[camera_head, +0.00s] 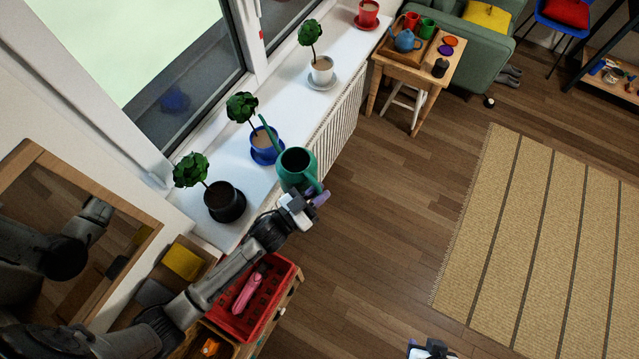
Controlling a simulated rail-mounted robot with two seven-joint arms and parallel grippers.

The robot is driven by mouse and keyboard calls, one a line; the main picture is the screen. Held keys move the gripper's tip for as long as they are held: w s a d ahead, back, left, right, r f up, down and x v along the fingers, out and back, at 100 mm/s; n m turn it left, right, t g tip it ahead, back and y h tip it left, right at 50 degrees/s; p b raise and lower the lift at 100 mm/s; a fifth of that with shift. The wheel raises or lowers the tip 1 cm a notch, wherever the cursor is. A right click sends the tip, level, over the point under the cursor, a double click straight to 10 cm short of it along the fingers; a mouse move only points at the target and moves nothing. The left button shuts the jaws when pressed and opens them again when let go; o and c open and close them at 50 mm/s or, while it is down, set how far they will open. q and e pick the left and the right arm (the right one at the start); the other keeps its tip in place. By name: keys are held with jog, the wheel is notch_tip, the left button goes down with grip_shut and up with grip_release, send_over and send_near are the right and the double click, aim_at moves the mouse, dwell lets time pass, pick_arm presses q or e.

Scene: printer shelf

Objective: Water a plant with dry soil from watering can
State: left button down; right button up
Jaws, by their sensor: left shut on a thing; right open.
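A green watering can (296,162) is held by my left gripper (314,196), which is shut on it at the near right side. The can is at the windowsill's edge, its spout (267,128) pointing up and left over the blue pot. Three potted plants stand on the sill: one in a black pot (225,203) with dark soil, one in a blue pot (264,152) with light brown soil, partly behind the can, and one in a white pot (321,71) with light brown soil. My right gripper (431,347) is at the bottom edge, empty and only partly in view.
The white windowsill (290,105) runs along the window, with a red pot (367,10) at its far end. A red crate (250,300) is below my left arm. A wooden side table (440,73) holds a blue teapot (405,41).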

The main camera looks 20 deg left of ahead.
pick_arm(q)
jog(key=shift+f+b, duration=2.7)
jog(key=shift+f, duration=0.05)
jog(key=shift+r+p, duration=0.85)
jog(key=shift+r, duration=0.05)
jog(key=shift+r+n+p, duration=0.6)
jog(key=shift+r, duration=0.1)
jog(key=shift+f, duration=0.1)
jog(key=shift+r, duration=0.3)
jog(key=shift+r+p, duration=0.1)
jog(key=shift+p, duration=0.25)
jog(key=shift+s+d+r+n+p, duration=0.15)
jog(key=shift+d+r+n+p, duration=0.1)
jog(key=shift+r+n+p, duration=0.4)
